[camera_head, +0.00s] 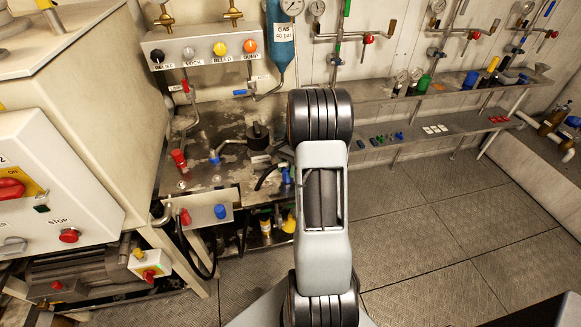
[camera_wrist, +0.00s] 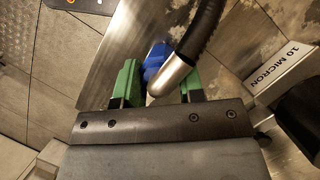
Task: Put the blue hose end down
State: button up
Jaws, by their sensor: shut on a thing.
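The blue hose end (camera_wrist: 156,60) is between the green fingers of my gripper (camera_wrist: 159,78) in the wrist view. A bright metal sleeve (camera_wrist: 171,76) joins it to a black hose (camera_wrist: 205,28) that runs up and out of the picture. The sleeve covers part of the blue end. My gripper is shut on the hose end, above a worn metal surface (camera_wrist: 120,45). In the head view my arm hides the gripper. A short black hose (camera_head: 265,177) and a small blue piece (camera_head: 286,176) show just left of my arm; I cannot tell whether this is the held end.
The metal bench (camera_head: 200,178) carries red and blue fittings and a black-capped housing (camera_head: 258,136). A block marked 10 MICRON (camera_wrist: 284,77) stands right of my gripper in the wrist view. A shelf (camera_head: 430,128) with small parts runs along the back wall. The floor at right is clear.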

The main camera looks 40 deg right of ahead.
jog(key=shift+f, duration=0.2)
jog(key=o, duration=1.1)
